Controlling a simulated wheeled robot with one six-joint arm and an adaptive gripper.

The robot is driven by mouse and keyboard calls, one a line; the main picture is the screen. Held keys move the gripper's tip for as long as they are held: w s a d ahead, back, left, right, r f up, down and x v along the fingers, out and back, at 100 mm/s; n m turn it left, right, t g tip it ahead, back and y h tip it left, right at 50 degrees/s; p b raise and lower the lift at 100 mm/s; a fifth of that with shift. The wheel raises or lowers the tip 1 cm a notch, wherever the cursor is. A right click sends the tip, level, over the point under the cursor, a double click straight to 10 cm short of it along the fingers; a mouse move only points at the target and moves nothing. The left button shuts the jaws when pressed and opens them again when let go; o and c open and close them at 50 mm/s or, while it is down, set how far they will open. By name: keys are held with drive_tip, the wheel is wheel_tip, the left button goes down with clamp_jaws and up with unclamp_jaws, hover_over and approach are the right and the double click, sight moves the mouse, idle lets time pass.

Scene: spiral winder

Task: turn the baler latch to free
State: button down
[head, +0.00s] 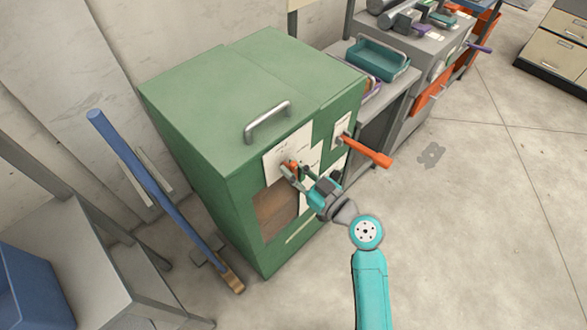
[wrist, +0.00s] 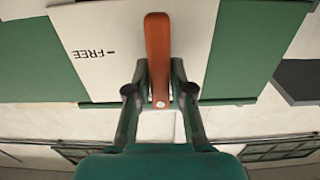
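The green baler (head: 215,165) stands in the middle of the head view with a white label panel on its front. The orange latch (wrist: 158,45) is a narrow bar with a pale pivot dot at its lower end in the wrist view. A small bit of its orange shows at my gripper (head: 291,172) in the head view. In the wrist view my gripper (wrist: 159,75) has one finger on each side of the latch, seemingly touching both sides. The FREE mark (wrist: 94,53) is on the white panel, left of the latch; the latch does not point at it.
A larger orange lever (head: 365,151) sticks out from the baler's front, right of my gripper. A grey handle (head: 268,120) is on its lid. A blue-handled broom (head: 150,180) leans at the left. The floor (head: 460,220) at the right is clear.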

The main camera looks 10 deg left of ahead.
drive_tip(key=shift+m, duration=0.4)
drive_tip(key=m, duration=0.4)
drive_tip(key=shift+w+d+f, duration=0.1)
drive_tip(key=shift+w+d, duration=0.05)
drive_tip(key=shift+w, duration=0.1)
drive_tip(key=m, duration=0.4)
drive_tip(key=shift+w+d+f+m, duration=0.15)
drive_tip(key=shift+f+m, duration=0.05)
drive_tip(key=shift+m, duration=0.1)
drive_tip(key=m, duration=0.4)
drive_tip(key=shift+w+f, duration=0.1)
drive_tip(key=shift+f, duration=0.15)
drive_tip(key=m, duration=0.4)
drive_tip(key=shift+d+f, duration=0.1)
drive_tip(key=shift+f, duration=0.15)
drive_tip(key=shift+m, duration=0.4)
drive_tip(key=c, duration=1.1)
unclamp_jaws()
